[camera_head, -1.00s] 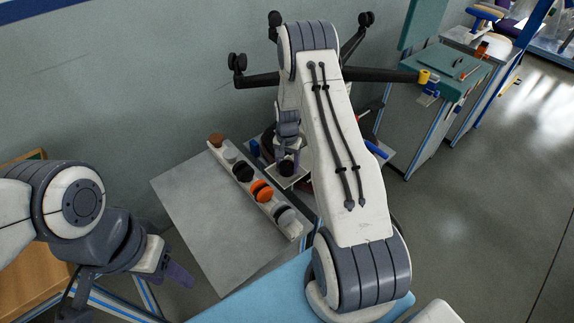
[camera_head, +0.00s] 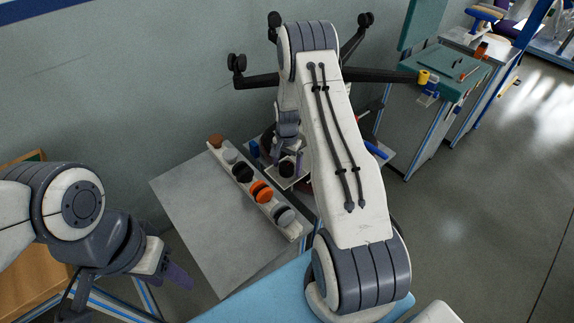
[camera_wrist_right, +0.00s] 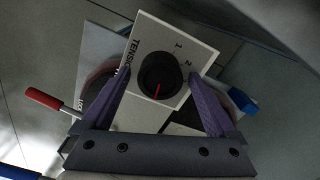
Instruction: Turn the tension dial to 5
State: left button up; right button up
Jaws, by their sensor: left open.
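The tension dial is a round black knob (camera_wrist_right: 160,77) with a red pointer line, on a pale plate (camera_wrist_right: 192,47) marked TENSION. The numbers 1 and 2 show; other marks are hidden or unreadable. The pointer aims toward the bottom of the right wrist view. My right gripper (camera_wrist_right: 161,78) is open, its purple fingers on either side of the dial with visible gaps. In the head view, the dial (camera_head: 287,168) shows small below my right wrist. My left gripper (camera_head: 176,273) is open and empty at the lower left, away from the dial.
A grey table (camera_head: 205,210) carries a pale strip with several knobs, one orange (camera_head: 261,190).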

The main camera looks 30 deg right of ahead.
aim_at(286, 165)
notch_tip(286, 165, up, 10)
jog(key=shift+r+b, duration=0.25)
jog(key=shift+b, duration=0.15)
dwell(0.3)
jog(key=shift+a, duration=0.1)
dwell(0.3)
